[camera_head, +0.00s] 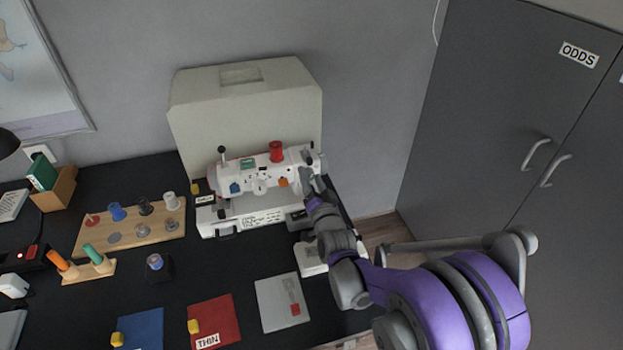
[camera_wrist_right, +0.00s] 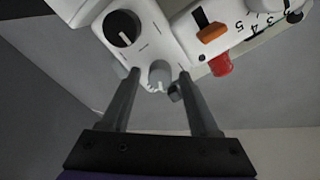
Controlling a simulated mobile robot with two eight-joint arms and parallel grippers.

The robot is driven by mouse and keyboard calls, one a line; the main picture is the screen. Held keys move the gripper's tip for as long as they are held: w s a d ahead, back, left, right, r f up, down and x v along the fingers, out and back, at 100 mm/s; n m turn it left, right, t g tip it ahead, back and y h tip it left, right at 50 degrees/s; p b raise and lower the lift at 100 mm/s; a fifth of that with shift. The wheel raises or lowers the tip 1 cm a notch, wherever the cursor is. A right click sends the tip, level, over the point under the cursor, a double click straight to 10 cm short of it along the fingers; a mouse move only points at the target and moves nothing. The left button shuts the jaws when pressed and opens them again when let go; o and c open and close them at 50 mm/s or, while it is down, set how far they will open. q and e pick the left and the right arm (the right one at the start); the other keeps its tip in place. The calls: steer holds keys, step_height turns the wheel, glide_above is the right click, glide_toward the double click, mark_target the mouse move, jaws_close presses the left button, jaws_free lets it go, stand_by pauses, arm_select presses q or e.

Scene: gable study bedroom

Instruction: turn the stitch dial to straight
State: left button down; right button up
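The white sewing machine (camera_head: 230,174) stands on the black table in the head view. My right gripper (camera_head: 308,178) is at the machine's right end. In the right wrist view my right gripper (camera_wrist_right: 159,76) is open, its fingers on either side of a small grey knob (camera_wrist_right: 158,74); contact cannot be told. A black dial with a white mark (camera_wrist_right: 122,28) and an orange slider (camera_wrist_right: 212,33) beside printed numbers also show there. Which control is the stitch dial cannot be read.
A beige machine cover (camera_head: 245,105) stands behind the machine. A wooden spool rack (camera_head: 130,229) is to its left. Blue, red (camera_head: 215,318) and grey fabric squares lie in front. A dark cabinet (camera_head: 480,120) stands on the right. Some black table surface in front is clear.

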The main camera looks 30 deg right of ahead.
jaws_close()
steer(key=shift+n, duration=0.3)
steer(key=n+b, duration=0.2)
steer(key=n, duration=0.3)
steer(key=shift+f, duration=0.1)
steer(key=n+b, duration=0.1)
steer(key=n, duration=0.5)
steer(key=shift+a+n, duration=0.1)
steer(key=shift+n, duration=0.2)
stand_by(0.5)
steer(key=shift+o, duration=0.8)
jaws_free()
steer(key=shift+y, duration=0.3)
